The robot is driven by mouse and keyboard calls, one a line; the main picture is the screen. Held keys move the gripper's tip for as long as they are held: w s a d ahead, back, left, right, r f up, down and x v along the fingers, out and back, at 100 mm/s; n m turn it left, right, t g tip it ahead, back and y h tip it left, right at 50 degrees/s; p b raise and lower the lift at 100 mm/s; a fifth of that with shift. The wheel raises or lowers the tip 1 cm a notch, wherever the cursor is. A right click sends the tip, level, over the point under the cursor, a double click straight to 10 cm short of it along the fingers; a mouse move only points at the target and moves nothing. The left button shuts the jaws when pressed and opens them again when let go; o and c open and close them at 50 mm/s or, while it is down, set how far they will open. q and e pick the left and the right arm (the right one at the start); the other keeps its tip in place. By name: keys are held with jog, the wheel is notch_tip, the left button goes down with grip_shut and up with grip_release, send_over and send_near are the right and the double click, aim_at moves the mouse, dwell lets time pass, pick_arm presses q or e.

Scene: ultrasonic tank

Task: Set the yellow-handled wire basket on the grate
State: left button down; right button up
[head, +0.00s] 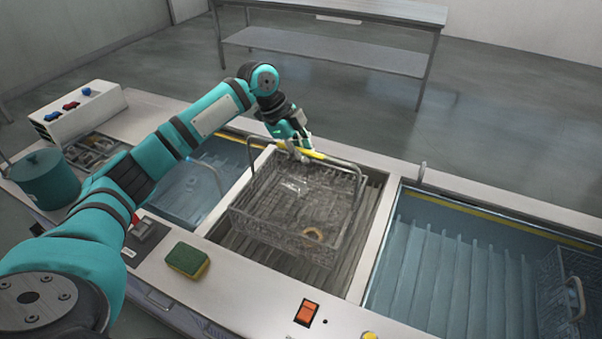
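The wire basket (284,236) is a mesh box with a tall wire handle that has a yellow grip (312,154). A small tan ring lies inside it. My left gripper (297,150) is at the yellow grip, on the far side of the basket, and looks closed around it. The basket is over the grate (371,208), a slatted surface in the middle bay. I cannot tell whether its bottom touches the slats. My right gripper does not show.
A water-filled tank (440,265) is on the right, with another mesh basket (577,280) at its right end. A second water bay (190,190) lies left of the grate. A sponge (188,260), a teal pot (45,178) and a control box (77,112) stand on the counter.

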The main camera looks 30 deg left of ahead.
pick_arm(q)
jog(key=shift+w+f+p, duration=0.1)
jog(key=shift+f+p, duration=0.45)
jog(key=shift+f, duration=1.8)
jog(key=c, duration=1.9)
grip_release()
jog(key=shift+f, duration=0.1)
jog(key=shift+c, duration=0.2)
jog(key=o, duration=0.5)
jog(key=shift+c, duration=0.2)
jog(key=b+v, duration=0.2)
jog(key=v, duration=1)
jog(key=shift+a, duration=0.1)
